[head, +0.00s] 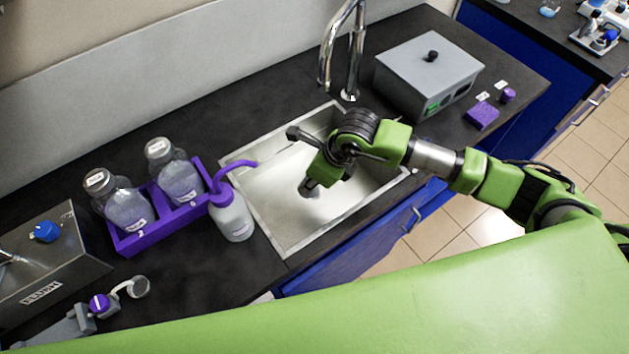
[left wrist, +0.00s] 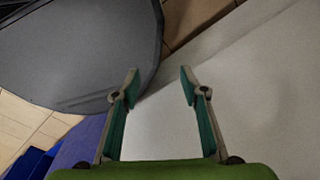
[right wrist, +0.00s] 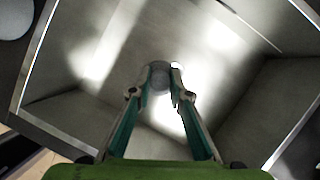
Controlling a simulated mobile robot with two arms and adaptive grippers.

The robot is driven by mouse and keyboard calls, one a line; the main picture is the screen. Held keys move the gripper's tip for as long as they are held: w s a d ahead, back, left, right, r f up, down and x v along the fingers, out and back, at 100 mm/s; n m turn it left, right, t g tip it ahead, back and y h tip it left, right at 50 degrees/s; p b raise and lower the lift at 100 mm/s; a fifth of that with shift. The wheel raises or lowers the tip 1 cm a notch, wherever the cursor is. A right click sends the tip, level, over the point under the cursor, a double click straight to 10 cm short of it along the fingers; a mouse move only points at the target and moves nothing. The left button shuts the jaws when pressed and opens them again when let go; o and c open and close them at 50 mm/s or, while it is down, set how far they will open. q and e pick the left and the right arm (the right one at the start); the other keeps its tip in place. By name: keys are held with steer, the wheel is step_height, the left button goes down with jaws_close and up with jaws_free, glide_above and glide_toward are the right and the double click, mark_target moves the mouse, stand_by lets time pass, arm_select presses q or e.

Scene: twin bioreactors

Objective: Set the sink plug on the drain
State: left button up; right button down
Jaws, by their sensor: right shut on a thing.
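The steel sink (head: 280,222) is set into the black counter. My right gripper (head: 310,186) reaches down into the basin. In the right wrist view my right gripper (right wrist: 160,90) has its fingertips closed on a small round grey thing, the sink plug (right wrist: 159,77), over the pale basin floor. I cannot tell whether the plug touches the floor. The drain cannot be made out; the gripper and plug may cover it. My left gripper (left wrist: 159,85) is open and empty in the left wrist view, away from the sink; it is not in the head view.
A wash bottle (head: 232,218) stands at the sink's left rim, its purple spout reaching over the basin. A purple rack (head: 150,236) with bottles is further left. The faucet (head: 330,60) rises behind the sink. A grey lidded box (head: 425,70) stands right of it.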

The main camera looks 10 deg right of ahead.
steer(key=w+f, duration=0.1)
steer(key=w+d+f, duration=0.1)
steer(key=f, duration=0.2)
steer(key=shift+w+d+f+p, duration=0.2)
steer(key=shift+w+d+p, duration=0.1)
steer(key=shift+w+d, duration=0.1)
step_height(320, 180, down, 3)
steer(key=shift+w+r+p, duration=0.1)
steer(key=shift+p, duration=0.55)
steer(key=shift+f, duration=0.3)
steer(key=c, duration=1.9)
jaws_free()
steer(key=shift+r, duration=0.1)
